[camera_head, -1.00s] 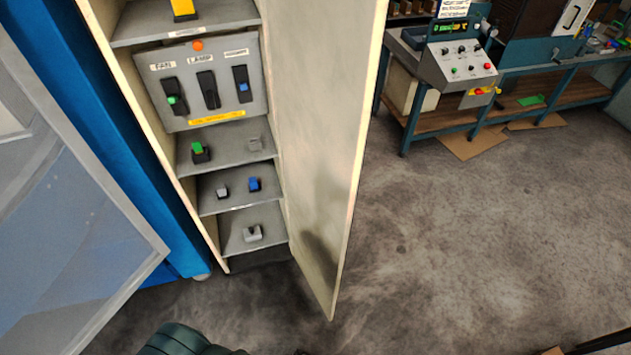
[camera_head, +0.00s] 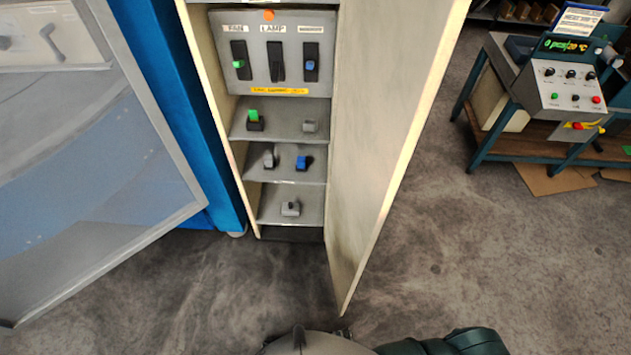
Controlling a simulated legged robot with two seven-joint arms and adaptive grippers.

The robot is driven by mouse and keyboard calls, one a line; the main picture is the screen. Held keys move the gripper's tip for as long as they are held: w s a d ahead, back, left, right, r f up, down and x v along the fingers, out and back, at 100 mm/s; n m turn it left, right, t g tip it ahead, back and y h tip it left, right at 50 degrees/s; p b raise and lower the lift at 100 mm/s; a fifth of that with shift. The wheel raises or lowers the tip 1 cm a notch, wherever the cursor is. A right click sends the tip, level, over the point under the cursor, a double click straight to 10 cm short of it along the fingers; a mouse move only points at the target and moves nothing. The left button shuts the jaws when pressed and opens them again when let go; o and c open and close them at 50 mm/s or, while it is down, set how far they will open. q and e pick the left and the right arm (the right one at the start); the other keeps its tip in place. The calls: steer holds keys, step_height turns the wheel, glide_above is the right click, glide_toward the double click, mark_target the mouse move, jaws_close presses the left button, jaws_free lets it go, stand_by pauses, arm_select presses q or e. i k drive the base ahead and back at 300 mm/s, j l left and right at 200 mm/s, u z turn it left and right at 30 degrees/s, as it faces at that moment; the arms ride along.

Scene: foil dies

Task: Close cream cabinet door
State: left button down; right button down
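The cream cabinet door (camera_head: 375,130) stands open, hinged on the right side of the cream cabinet (camera_head: 212,90) and swung out toward me. Inside the cabinet, a grey switch panel (camera_head: 272,52) carries switches labelled FAN, LAMP and a third label too small to read. Below it, shelves hold small switch-like pieces with green, blue and grey tops. Neither gripper shows in the head view. Only dark green and grey parts, apparently mine, show at the bottom edge.
A blue machine (camera_head: 165,95) with an open grey-framed clear panel (camera_head: 90,190) stands left of the cabinet. A teal workbench (camera_head: 480,135) with a control box (camera_head: 565,85) stands at the right. The floor (camera_head: 480,265) between door and bench is clear.

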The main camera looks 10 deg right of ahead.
mark_target(396, 54)
steer(key=i+l+u, duration=0.15)
steer(key=l+u, duration=0.15)
steer(key=l, duration=0.45)
steer(key=i+l+u, duration=0.1)
steer(key=l+u, duration=0.2)
steer(key=l, duration=0.45)
